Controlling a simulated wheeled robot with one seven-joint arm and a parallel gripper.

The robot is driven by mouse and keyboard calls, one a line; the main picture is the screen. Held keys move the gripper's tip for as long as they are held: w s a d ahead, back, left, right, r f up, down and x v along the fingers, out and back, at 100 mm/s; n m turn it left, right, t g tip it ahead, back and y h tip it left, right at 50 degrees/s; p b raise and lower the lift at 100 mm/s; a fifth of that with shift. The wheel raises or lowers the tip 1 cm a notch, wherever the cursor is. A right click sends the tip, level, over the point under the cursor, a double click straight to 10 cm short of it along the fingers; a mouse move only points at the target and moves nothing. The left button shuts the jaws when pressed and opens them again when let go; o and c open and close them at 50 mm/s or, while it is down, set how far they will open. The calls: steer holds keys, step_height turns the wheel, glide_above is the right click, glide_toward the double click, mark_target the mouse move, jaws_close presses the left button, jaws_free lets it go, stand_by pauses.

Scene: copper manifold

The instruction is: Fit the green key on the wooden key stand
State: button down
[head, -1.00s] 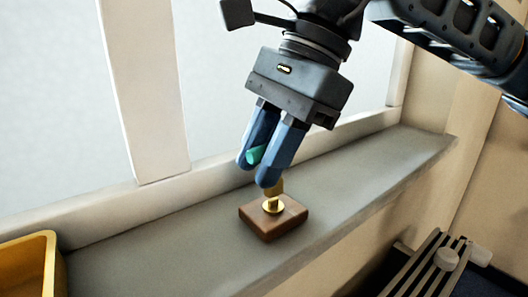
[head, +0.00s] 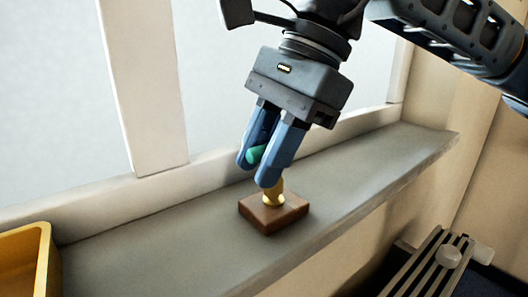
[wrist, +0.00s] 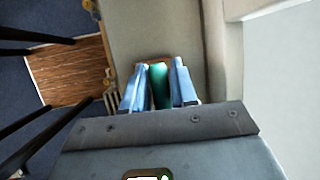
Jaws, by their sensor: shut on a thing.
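My gripper (head: 256,172) is shut on the green key (head: 256,154), whose green part shows between the blue fingers. The wrist view also shows the green key (wrist: 160,86) between the fingers (wrist: 159,66). The wooden key stand (head: 272,216) is a small brown block on the grey ledge, directly below the fingertips. A brass piece (head: 273,197) rises from the middle of the block to the nearer fingertip. The finger hides its upper part, so I cannot tell whether it belongs to the key or the stand. In the wrist view the stand is mostly hidden behind the key.
The grey ledge (head: 165,235) runs along the window and is clear around the stand. A yellow bin (head: 46,270) stands at its left end. A slatted metal rack (head: 436,262) is below the ledge at the right.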

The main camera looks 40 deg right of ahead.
steer(key=shift+f+b, duration=0.4)
steer(key=c, duration=0.8)
jaws_free()
steer(key=v, duration=0.8)
steer(key=shift+f, duration=0.1)
stand_by(0.3)
